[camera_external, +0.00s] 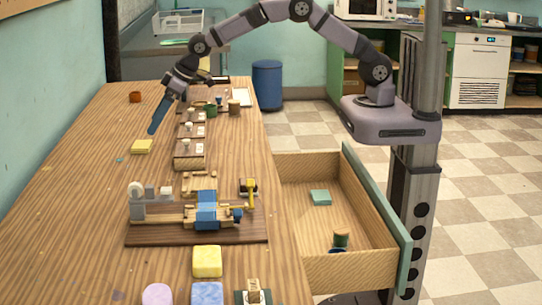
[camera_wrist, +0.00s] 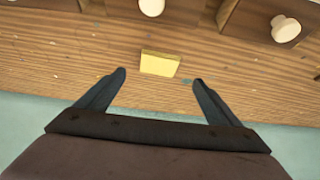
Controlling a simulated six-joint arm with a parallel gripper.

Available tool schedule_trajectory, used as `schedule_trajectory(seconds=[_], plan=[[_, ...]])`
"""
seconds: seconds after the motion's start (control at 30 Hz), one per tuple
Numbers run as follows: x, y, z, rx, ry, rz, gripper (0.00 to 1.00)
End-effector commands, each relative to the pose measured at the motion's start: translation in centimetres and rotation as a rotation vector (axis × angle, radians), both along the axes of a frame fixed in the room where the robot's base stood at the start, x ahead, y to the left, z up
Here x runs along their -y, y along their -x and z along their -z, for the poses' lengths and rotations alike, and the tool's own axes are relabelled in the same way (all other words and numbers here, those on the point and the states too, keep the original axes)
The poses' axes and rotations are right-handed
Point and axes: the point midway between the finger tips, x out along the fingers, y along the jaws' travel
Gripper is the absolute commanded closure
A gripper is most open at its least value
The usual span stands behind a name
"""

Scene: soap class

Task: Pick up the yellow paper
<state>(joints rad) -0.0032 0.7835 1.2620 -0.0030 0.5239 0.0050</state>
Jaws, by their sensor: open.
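The yellow paper (camera_external: 142,146) is a small pale yellow pad lying flat on the wooden table, left of the row of small wooden boxes. In the wrist view the yellow paper (camera_wrist: 160,64) lies ahead of my fingertips, centred between them and apart from both. My gripper (camera_external: 152,131) points down above the table, close to the pad in the external view. In the wrist view my gripper (camera_wrist: 160,76) has its two dark blue fingers spread wide with nothing between them.
A wooden device on a dark board (camera_external: 150,238) lies nearer the camera. An open drawer (camera_external: 350,265) juts out right.

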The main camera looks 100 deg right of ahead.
Motion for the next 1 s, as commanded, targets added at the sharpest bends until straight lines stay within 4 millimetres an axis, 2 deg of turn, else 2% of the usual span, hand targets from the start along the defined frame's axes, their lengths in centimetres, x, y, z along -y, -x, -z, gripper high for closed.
schedule_trajectory(seconds=[0.3, 0.57, 1.0], plan=[[0.0, -0.9, 1.6, -0.003, 0.000, 0.000, 0.13], [0.0, -1.2, 1.9, -0.001, 0.000, 0.000, 0.13], [0.2, -3.3, 5.3, -0.002, 0.000, 0.000, 0.13]])
